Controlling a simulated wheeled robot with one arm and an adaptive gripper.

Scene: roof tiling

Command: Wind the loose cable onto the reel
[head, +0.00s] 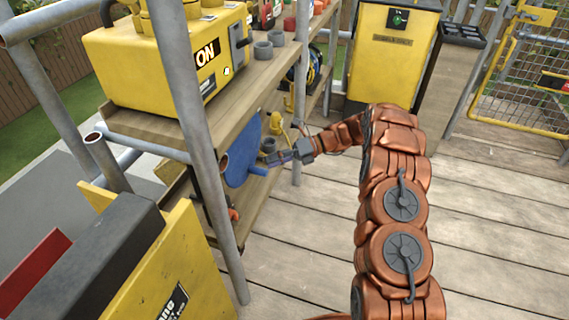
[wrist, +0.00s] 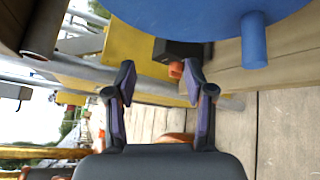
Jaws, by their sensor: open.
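A blue disc (head: 243,150), which looks like the side of the reel, stands upright at the shelf's edge. A short blue handle (head: 257,170) sticks out from its lower part. In the wrist view the disc (wrist: 205,12) fills the top right, with the handle (wrist: 254,42) pointing down from it. My gripper (head: 276,158) is just right of the disc in the head view. In the wrist view my gripper (wrist: 160,72) is open with nothing between the fingers, and the handle is right of them, apart. I cannot make out the loose cable.
Wooden shelves (head: 262,75) carry a yellow machine (head: 165,60) and grey cups. Grey scaffold poles (head: 190,110) stand close in front. A yellow cabinet (head: 392,50) stands at the back. The plank floor (head: 480,210) is clear on the right.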

